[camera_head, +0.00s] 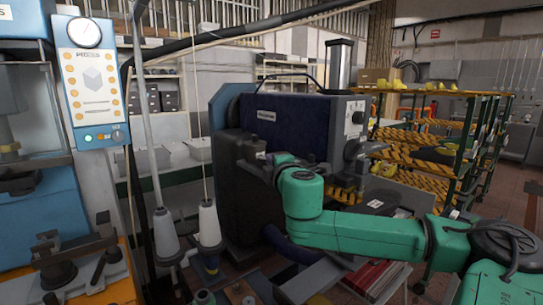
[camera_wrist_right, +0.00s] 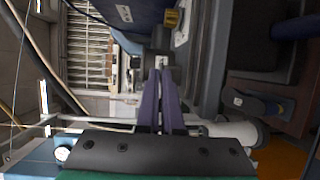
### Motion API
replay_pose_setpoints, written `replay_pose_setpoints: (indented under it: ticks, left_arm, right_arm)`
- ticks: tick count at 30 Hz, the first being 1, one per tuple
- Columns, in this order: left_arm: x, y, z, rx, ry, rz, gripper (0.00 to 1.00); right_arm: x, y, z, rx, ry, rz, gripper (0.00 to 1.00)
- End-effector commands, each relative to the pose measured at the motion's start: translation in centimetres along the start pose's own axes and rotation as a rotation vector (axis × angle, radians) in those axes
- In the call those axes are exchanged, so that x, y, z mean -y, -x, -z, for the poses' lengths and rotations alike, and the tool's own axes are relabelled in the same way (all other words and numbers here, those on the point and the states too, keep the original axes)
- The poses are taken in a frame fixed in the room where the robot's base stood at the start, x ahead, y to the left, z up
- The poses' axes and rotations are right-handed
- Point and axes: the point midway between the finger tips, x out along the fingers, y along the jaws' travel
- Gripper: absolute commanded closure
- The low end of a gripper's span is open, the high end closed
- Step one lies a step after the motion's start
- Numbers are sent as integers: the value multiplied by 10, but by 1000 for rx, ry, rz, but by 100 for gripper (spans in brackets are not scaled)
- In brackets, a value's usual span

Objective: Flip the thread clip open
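The right gripper (camera_head: 264,158) is at the end of my green arm, in front of the dark upper part of the machine (camera_head: 236,190) in the middle. In the right wrist view its two purple fingers (camera_wrist_right: 160,74) run close together, with their tips nearly touching. Their tips point at a small pale metal part (camera_wrist_right: 163,61) on the machine. I cannot tell whether this part is the thread clip, or whether the fingers touch it. No clip can be clearly made out in the head view. My left gripper is not in view.
Two white thread cones (camera_head: 209,223) stand left of the machine, with thin threads and a pole (camera_head: 146,120) rising above. A blue machine with a control panel (camera_head: 90,85) is at far left. A rack with shoe lasts (camera_head: 440,160) stands behind my arm at right.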

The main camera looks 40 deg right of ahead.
Motion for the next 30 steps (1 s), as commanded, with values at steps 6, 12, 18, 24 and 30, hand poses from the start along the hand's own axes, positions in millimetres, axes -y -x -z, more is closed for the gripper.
replay_pose_setpoints:
  ticks: [6, 12, 18, 24, 30]
  left_arm:
    - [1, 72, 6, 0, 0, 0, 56]
    - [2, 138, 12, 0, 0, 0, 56]
    - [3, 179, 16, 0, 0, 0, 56]
    - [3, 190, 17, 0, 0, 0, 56]
    - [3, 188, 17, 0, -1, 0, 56]
  right_arm:
    - [-26, 0, -1, 2, 56, 135, 100]
    - [-38, -2, 1, -1, 123, 303, 100]
    - [-41, -7, 4, -4, 190, 477, 100]
    - [-42, -13, 9, -7, 256, 651, 100]
    - [-48, -21, 12, -8, 332, 824, 100]
